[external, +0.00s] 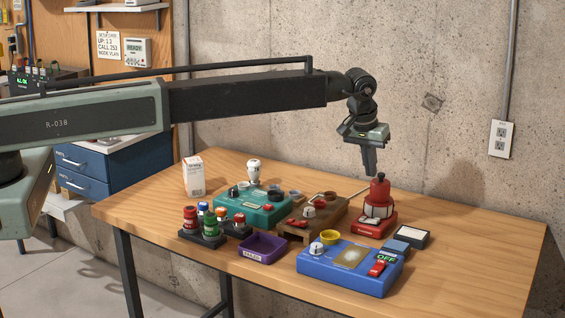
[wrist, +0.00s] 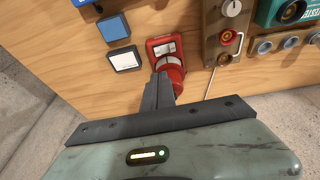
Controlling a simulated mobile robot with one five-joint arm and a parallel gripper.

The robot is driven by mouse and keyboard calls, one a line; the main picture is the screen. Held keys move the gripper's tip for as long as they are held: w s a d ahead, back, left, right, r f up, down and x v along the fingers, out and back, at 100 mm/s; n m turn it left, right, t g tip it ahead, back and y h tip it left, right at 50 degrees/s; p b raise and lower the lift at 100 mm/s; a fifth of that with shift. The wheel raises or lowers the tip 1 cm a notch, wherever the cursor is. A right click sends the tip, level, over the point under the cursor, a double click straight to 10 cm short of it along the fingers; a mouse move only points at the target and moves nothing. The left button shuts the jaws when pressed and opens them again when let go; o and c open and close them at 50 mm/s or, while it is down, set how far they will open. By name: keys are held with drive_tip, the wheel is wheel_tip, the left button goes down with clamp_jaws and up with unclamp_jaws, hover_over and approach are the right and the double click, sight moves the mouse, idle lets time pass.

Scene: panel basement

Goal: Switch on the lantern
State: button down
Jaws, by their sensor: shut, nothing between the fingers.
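The red lantern (external: 378,190) stands upright on the wooden table, right of the brown box. It has a pale band at its middle and a red base with a small white-and-red switch part (external: 369,221) at the front. My gripper (external: 369,172) is shut and empty, pointing down above the table, just up and left of the lantern's top in the external view. In the wrist view my gripper (wrist: 160,82) covers part of the lantern (wrist: 174,66); its red base (wrist: 163,44) shows beyond the fingers. I cannot tell whether the lantern is lit.
The brown box (external: 323,207) with a thin rod is left of the lantern. A blue box marked OFF (external: 340,273) is in front. A blue block (external: 397,247) and a white-topped block (external: 413,236) lie close by. The right side of the table is clear.

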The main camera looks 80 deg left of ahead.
sight(376, 220)
drive_tip(key=shift+f, duration=0.1)
drive_tip(key=b+x, duration=0.9)
drive_tip(key=d+b+x, duration=0.1)
drive_tip(key=b+x, duration=0.3)
drive_tip(key=shift+s+a+f, duration=0.1)
drive_tip(key=shift+s+f, duration=0.1)
drive_tip(key=shift+f, duration=0.25)
drive_tip(key=shift+b, duration=0.35)
drive_tip(key=shift+f, duration=0.1)
drive_tip(key=shift+w+d+f+b, duration=0.1)
drive_tip(key=shift+d+f+b, duration=0.1)
drive_tip(key=shift+f+b, duration=0.15)
drive_tip(key=shift+r, duration=0.1)
drive_tip(key=shift+s+a+r, duration=0.2)
drive_tip(key=shift+s+a, duration=0.35)
